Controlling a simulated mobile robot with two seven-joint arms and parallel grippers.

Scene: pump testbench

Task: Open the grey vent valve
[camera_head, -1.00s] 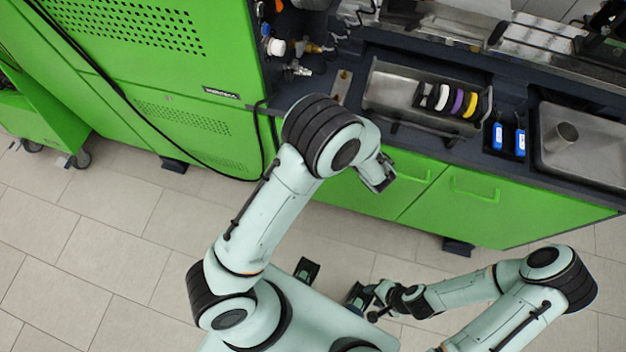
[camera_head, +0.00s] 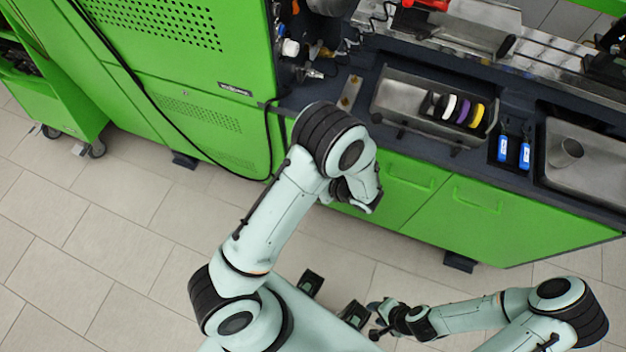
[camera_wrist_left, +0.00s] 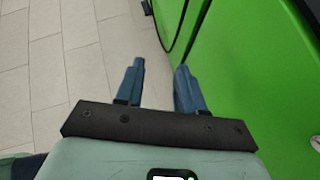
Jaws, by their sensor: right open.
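I cannot make out the grey vent valve for certain. Small metal and brass fittings (camera_head: 314,73) show at the recess beside the green cabinet in the head view, too small to tell apart. My left gripper is mostly hidden behind its own wrist in the head view, in front of the bench's green doors. In the left wrist view the left gripper (camera_wrist_left: 160,68) has its two blue fingers apart with nothing between them, over the floor and beside a green panel. My right gripper (camera_head: 376,318) is open, low over the floor near my base, away from the bench.
A metal tray (camera_head: 399,95) with white, purple and yellow rings sits on the bench. Two blue-labelled items (camera_head: 514,150) stand right of it, then a metal basin (camera_head: 590,155). A black cable (camera_head: 150,88) runs down the green cabinet (camera_head: 205,75).

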